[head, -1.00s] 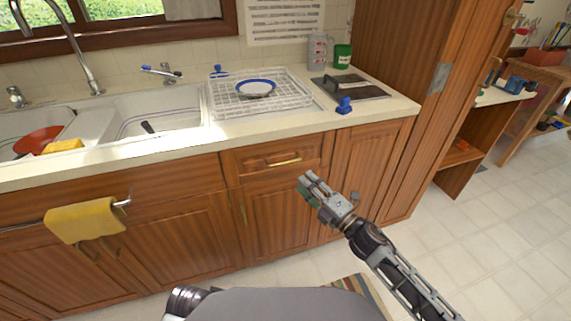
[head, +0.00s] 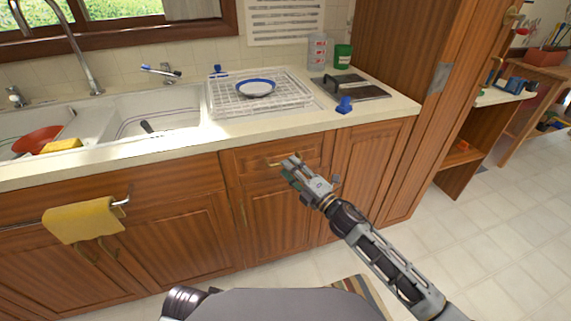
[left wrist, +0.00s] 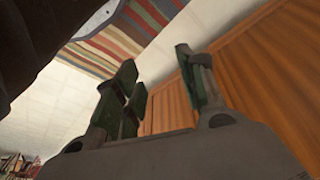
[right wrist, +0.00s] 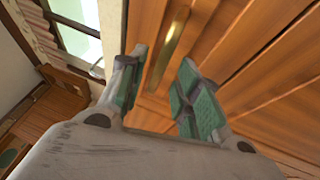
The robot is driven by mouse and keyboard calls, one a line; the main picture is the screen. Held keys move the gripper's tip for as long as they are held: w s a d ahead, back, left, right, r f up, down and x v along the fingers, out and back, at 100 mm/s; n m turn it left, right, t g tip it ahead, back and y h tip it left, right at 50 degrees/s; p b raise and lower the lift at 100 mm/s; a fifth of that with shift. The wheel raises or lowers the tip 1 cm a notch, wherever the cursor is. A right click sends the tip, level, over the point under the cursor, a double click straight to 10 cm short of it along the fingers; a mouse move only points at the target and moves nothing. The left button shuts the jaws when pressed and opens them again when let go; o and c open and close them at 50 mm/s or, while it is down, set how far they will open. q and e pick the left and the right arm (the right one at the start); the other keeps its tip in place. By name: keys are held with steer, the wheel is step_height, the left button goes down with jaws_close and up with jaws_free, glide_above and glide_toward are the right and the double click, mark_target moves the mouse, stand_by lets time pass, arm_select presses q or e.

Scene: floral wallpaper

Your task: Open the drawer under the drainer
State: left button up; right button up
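The drawer (head: 242,162) is a brown wooden front below the counter, under the white wire drainer (head: 222,97), and it looks shut. Its brass bar handle (head: 274,165) is partly covered by my right gripper (head: 288,164) in the head view. In the right wrist view the handle (right wrist: 173,40) lies ahead, in the gap between the open fingers of my right gripper (right wrist: 160,72). I cannot tell whether the fingers touch it. My left gripper (left wrist: 155,65) is open and empty in the left wrist view, low near cabinet doors.
A cabinet door (head: 270,222) is below the drawer, another (head: 365,175) to its right. A yellow towel (head: 85,222) hangs on a rail at left. A striped rug (left wrist: 135,35) lies on the pale tiled floor (head: 480,240). A plate (head: 256,88) rests in the drainer.

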steer(key=shift+x, duration=1.55)
jaws_close()
